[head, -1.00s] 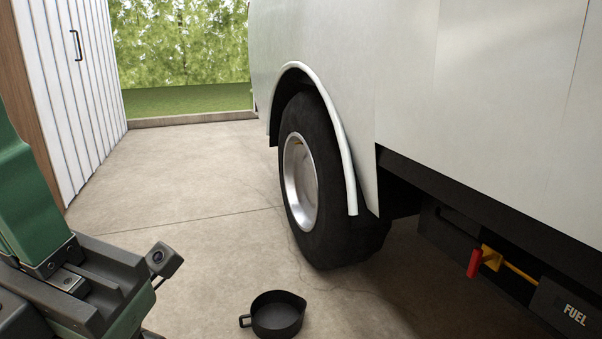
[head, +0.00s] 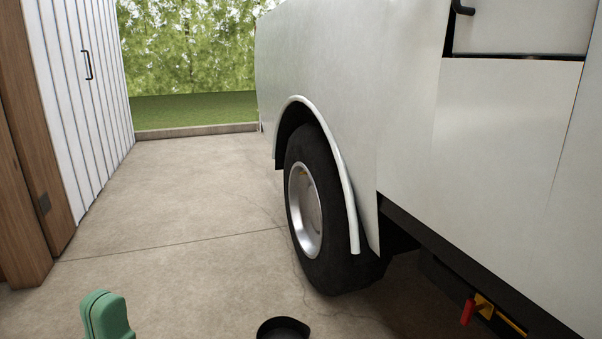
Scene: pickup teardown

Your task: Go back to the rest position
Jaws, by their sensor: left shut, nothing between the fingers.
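A green rounded part of my left gripper and arm (head: 106,316) shows at the bottom left of the head view, above the concrete floor. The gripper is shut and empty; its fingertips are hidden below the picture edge. It is apart from the truck and from the black pan on the floor. My right gripper is not in view.
A white truck (head: 500,150) with a black rear wheel (head: 335,235) fills the right side. A black pan (head: 283,328) is cut off at the bottom. A red handle (head: 467,312) sits under the truck. A white panelled door (head: 85,100) stands left. The concrete floor (head: 180,200) between is clear.

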